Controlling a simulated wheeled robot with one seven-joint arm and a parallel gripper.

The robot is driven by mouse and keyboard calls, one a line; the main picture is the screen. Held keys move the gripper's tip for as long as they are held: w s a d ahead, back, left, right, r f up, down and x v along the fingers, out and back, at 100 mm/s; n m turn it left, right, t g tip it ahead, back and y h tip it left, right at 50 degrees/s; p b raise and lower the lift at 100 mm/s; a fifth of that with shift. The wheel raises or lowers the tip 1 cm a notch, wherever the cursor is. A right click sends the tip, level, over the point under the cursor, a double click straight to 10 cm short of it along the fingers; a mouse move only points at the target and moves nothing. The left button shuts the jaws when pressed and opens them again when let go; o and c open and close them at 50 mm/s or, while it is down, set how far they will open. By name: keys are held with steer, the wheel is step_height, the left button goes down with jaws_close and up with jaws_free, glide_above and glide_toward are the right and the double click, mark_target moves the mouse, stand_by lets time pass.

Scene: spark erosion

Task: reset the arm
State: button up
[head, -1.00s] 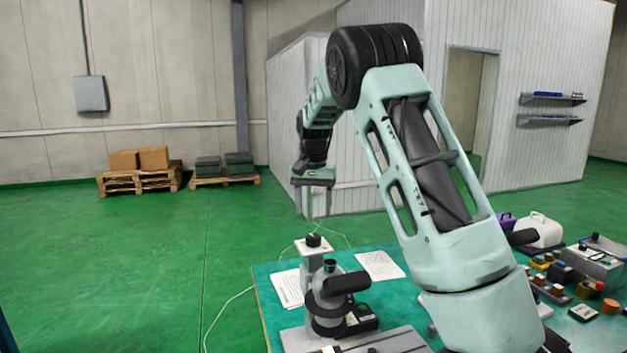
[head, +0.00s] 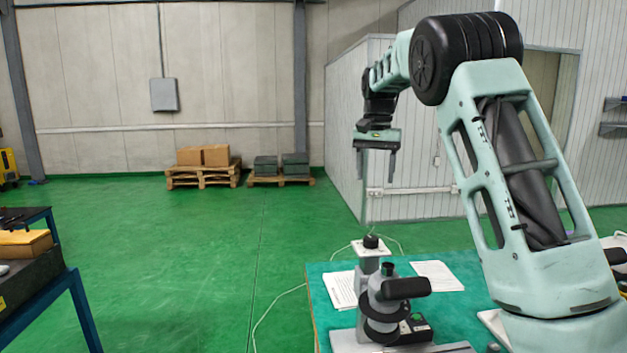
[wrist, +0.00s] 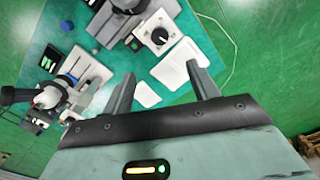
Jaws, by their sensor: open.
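My gripper (head: 375,165) hangs at the end of my raised, bent arm, above and behind the green-topped bench (head: 320,305) in the head view. Its two fingers point down, stand apart and hold nothing. In the wrist view my gripper (wrist: 163,92) shows two dark fingers spread wide, with the bench top (wrist: 55,20) and white sheets (wrist: 180,65) seen well below between and beyond them. Nothing touches the fingers.
A grey bench instrument with a black handle (head: 404,288) stands on the bench below my gripper. A second bench (head: 45,285) with a cardboard box is at left. Pallets with boxes (head: 203,175) stand by the far wall. Open green floor lies between.

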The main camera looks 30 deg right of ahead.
steer(key=s+a+f+n, duration=0.3)
steer(key=a, duration=0.8)
steer(key=s+a+f+n+y+b, duration=0.1)
steer(key=s+a+f+n, duration=0.25)
steer(key=a, duration=0.65)
steer(key=s+a+f+n, duration=0.3)
steer(key=a, duration=0.8)
steer(key=s+a+f+n, duration=0.3)
steer(key=s, duration=0.4)
steer(key=s+a+f+n, duration=0.3)
steer(key=s, duration=0.5)
steer(key=s+a+f+n+b, duration=0.1)
steer(key=s+a+f+n, duration=0.2)
steer(key=s, duration=0.5)
steer(key=shift+s, duration=0.2)
